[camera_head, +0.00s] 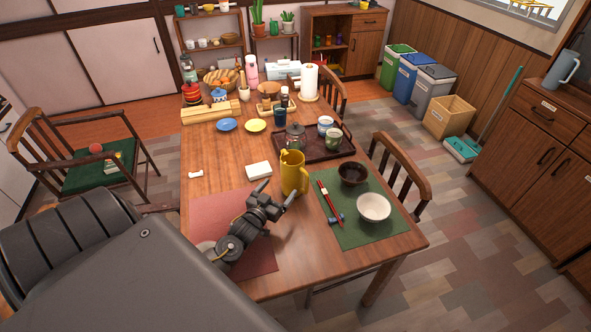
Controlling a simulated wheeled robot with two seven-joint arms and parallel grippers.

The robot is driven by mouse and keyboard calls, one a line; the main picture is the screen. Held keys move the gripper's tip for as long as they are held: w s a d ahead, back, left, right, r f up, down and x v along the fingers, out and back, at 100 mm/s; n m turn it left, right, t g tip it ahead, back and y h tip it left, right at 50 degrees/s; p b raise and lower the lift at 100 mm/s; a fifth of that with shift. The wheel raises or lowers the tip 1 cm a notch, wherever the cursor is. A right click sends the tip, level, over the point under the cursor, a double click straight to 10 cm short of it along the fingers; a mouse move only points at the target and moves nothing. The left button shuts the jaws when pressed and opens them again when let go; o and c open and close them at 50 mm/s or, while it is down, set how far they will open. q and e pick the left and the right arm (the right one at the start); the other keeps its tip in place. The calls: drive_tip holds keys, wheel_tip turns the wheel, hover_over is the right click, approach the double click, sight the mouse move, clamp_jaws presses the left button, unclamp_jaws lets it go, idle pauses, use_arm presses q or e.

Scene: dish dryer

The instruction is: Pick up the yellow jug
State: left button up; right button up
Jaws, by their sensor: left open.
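The yellow jug (293,174) stands upright on the wooden table, between the red mat and the green mat. Its handle is on its right side. My left gripper (276,189) is just in front of the jug, above the table, with its fingers pointing toward it. Its two fingers are spread and nothing is between them. One fingertip shows left of the jug and the other near its base at the right; whether they touch it I cannot tell. My right gripper is not in view.
A green mat (382,232) with a dark bowl (353,173), a white bowl (373,208) and red chopsticks (324,191) lies right of the jug. A brown tray (312,156) with a teapot (295,137) and cups is behind it. A white box (258,170) sits left of it.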

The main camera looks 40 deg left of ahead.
sight(286, 179)
use_arm(q)
drive_tip(key=w, duration=0.1)
drive_tip(key=w+b, duration=0.1)
drive_tip(key=w+a+b, duration=0.1)
drive_tip(key=w, duration=0.1)
drive_tip(key=shift+f, duration=0.35)
drive_tip(key=shift+w, duration=0.3)
drive_tip(key=shift+w+r, duration=0.15)
drive_tip(key=w+b, duration=0.2)
drive_tip(key=w, duration=0.1)
drive_tip(key=w+b, duration=0.1)
drive_tip(key=shift+w+a+f, duration=0.15)
drive_tip(key=shift+a+f, duration=0.05)
drive_tip(key=shift+a, duration=0.15)
drive_tip(key=shift+w, duration=0.3)
drive_tip(key=shift+r, duration=0.2)
drive_tip(key=c, duration=0.8)
drive_tip(key=shift+r, duration=0.1)
